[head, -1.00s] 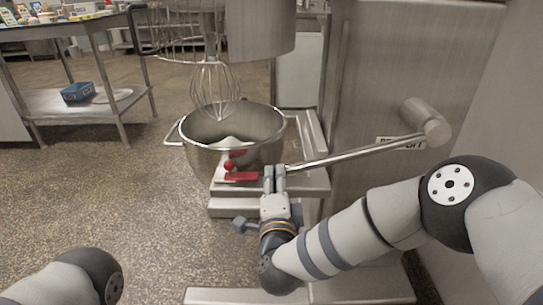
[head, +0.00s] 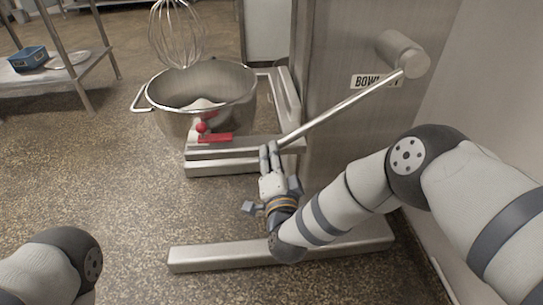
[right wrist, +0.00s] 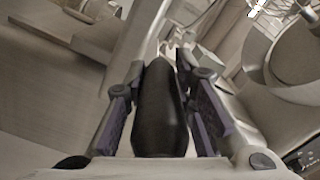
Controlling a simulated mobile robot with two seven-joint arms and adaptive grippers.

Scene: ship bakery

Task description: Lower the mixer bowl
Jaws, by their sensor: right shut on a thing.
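The steel mixer bowl (head: 222,112) sits in its carriage (head: 230,157) in the head view, with a pale heap inside. The wire whisk (head: 178,38) hangs above it, its lower end by the far rim. A steel lift lever (head: 345,106) slopes down leftward from its pivot (head: 403,56) on the mixer column. My right gripper (head: 270,152) is at the lever's lower end, just right of the bowl. In the right wrist view, my right gripper (right wrist: 165,100) is shut on the lever's black grip (right wrist: 160,115). Only my left arm shows, not its gripper.
The mixer column (head: 335,50) bears a partly hidden "BOWL" label. A red clamp handle (head: 215,138) is at the bowl's front. The mixer's foot (head: 225,256) lies low across the floor. A steel table's lower shelf (head: 70,66) is at left; the floor between is clear.

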